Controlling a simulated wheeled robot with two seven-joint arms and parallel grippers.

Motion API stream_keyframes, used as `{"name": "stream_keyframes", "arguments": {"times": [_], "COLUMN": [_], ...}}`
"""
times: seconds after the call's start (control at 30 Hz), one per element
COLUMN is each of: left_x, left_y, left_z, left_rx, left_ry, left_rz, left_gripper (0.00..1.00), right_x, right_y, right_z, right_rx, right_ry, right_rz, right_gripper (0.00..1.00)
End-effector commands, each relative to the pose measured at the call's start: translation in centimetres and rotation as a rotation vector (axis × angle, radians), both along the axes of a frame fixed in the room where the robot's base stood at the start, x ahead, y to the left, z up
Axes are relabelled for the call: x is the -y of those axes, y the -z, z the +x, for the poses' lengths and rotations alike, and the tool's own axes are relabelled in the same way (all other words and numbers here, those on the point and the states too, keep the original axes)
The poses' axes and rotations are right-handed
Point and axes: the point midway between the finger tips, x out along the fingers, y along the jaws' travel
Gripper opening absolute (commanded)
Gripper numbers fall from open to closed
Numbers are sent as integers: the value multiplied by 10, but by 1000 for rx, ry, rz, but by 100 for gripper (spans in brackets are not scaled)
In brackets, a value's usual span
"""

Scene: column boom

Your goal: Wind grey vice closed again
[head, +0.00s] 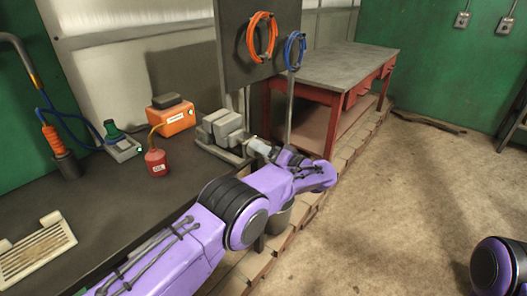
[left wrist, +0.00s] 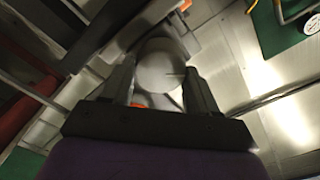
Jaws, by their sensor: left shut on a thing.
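The grey vice (head: 222,127) sits at the right edge of the dark workbench in the head view, its blocky jaws on a flat base. The gap between its jaws is hard to make out. My left gripper (head: 259,146) is at the vice's right end, at the bench edge. In the left wrist view, my left gripper (left wrist: 160,78) has its two fingers on either side of a round pale grey knob or handle end (left wrist: 161,64) and is shut on it. The rest of the handle is mostly hidden. My right gripper is out of view.
On the bench (head: 115,203) stand a small red can (head: 156,163), an orange box (head: 171,118) and a slatted beige piece (head: 37,250). A dark panel with an orange coil (head: 262,36) rises behind the vice. A red-framed table (head: 335,66) stands beyond.

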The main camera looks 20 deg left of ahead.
Motion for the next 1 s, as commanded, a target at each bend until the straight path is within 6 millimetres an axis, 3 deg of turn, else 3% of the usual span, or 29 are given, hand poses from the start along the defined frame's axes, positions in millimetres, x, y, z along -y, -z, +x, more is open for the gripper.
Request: {"name": "stream_keyframes", "arguments": {"times": [0.5, 1.0], "left_x": [1, 0], "left_y": [2, 3], "left_z": [0, 0], "left_rx": [-341, -421], "left_ry": [-1, 0], "left_rz": [122, 150], "left_gripper": [29, 28], "right_x": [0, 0], "right_y": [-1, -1], "right_z": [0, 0], "right_rx": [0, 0], "right_ry": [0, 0], "right_rz": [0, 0], "right_gripper": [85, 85]}}
